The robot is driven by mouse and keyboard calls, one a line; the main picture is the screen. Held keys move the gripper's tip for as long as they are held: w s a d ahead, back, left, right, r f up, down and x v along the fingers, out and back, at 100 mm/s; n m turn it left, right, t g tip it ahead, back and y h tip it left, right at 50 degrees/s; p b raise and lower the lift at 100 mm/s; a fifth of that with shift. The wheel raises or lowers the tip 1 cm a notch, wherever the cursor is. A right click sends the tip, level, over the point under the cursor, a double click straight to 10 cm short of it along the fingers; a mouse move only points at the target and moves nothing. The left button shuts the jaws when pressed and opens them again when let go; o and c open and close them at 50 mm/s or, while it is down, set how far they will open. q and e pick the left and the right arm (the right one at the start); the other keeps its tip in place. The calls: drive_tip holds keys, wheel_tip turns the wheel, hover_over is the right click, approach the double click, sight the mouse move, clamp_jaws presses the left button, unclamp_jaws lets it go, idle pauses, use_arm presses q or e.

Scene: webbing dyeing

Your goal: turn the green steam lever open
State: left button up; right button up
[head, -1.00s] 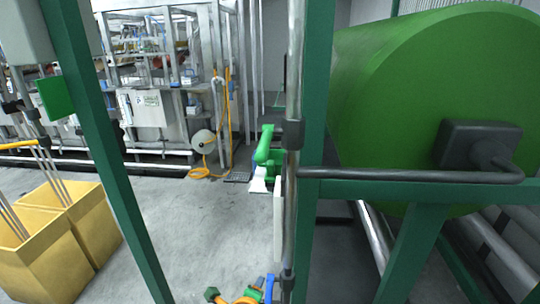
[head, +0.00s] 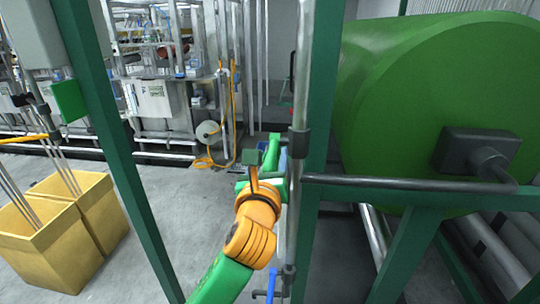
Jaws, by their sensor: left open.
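The green steam lever (head: 271,150) is mounted beside the vertical metal pipe, left of the green post in the head view. Its lower part is partly hidden by my left gripper. My left gripper (head: 256,168) is at the end of an orange and green arm that rises from the bottom of the view. It is open, in front of the lever and overlapping it in the picture. I cannot tell whether its fingers touch the lever or are around it. My right gripper is not in view.
A vertical metal pipe (head: 301,90) and green post (head: 325,90) stand right of the lever. A dark horizontal bar (head: 400,183) crosses before a large green drum (head: 390,100). A blue part (head: 271,288) is low by the pipe. Yellow bins (head: 40,255) stand left on open floor.

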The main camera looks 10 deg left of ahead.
use_arm(q)
clamp_jaws()
idle(1.4)
